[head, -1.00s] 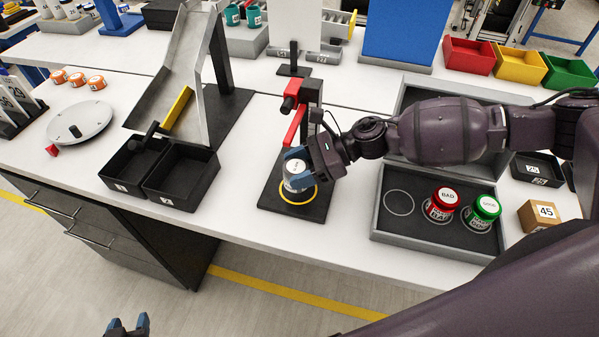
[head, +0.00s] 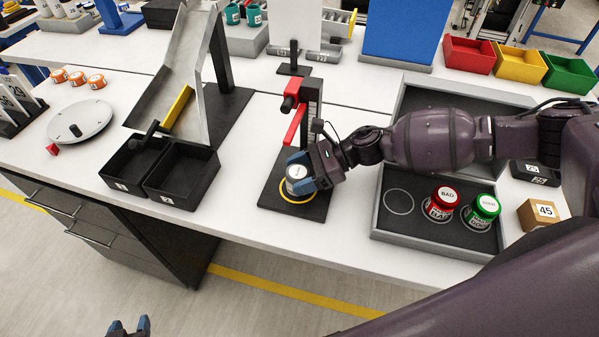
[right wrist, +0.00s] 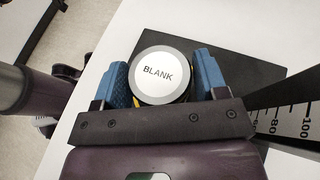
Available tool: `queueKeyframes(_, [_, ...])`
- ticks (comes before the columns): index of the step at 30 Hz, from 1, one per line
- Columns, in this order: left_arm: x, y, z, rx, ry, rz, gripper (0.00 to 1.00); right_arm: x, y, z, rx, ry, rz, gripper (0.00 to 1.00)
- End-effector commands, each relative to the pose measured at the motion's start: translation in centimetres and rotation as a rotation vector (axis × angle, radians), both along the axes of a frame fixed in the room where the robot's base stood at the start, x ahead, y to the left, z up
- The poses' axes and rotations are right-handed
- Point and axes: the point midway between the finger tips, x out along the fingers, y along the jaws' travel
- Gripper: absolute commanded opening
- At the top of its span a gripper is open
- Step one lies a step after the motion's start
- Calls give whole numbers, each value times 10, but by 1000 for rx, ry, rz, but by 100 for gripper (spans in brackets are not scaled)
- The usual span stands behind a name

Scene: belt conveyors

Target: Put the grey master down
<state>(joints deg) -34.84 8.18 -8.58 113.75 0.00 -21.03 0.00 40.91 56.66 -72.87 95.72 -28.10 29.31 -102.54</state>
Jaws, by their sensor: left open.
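The grey master (head: 296,173), a small jar with a white lid, is at the yellow ring (head: 283,194) on the black base of the red-armed stand (head: 318,207). In the right wrist view its lid (right wrist: 158,74) reads BLANK. My right gripper (head: 302,171) has its blue fingers on both sides of the jar, close against it, and looks shut on it. The jar stands upright; the fingers partly hide its lower side, and I cannot tell if its bottom touches the base. My left gripper (head: 128,327) is open and empty at the bottom edge, away from the table.
A grey case (head: 431,239) at the right holds a red BAD jar (head: 441,204), a green-lidded jar (head: 481,212) and an empty ringed spot (head: 398,201). Black bins (head: 181,177) stand left of the stand. A box marked 45 (head: 540,214) is far right.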

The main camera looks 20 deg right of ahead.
Motion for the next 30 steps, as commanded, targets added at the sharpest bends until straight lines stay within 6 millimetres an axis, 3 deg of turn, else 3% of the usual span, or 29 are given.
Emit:
queueKeyframes(1, [1, 0, 1, 0, -1, 0, 48, 0, 0, 0, 0, 0, 0, 74])
queueKeyframes(3, [1, 0, 1, 0, -2, 0, 48, 0, 0, 1, 0, 0, 0, 84])
queueKeyframes(14, [5, -1, 7, 0, -10, -2, 48, 0, 0, 5, -1, -1, 0, 84])
queueKeyframes(30, [5, -1, -7, -1, -9, -3, 48, -8, -64, 29, 0, -1, -1, 84])
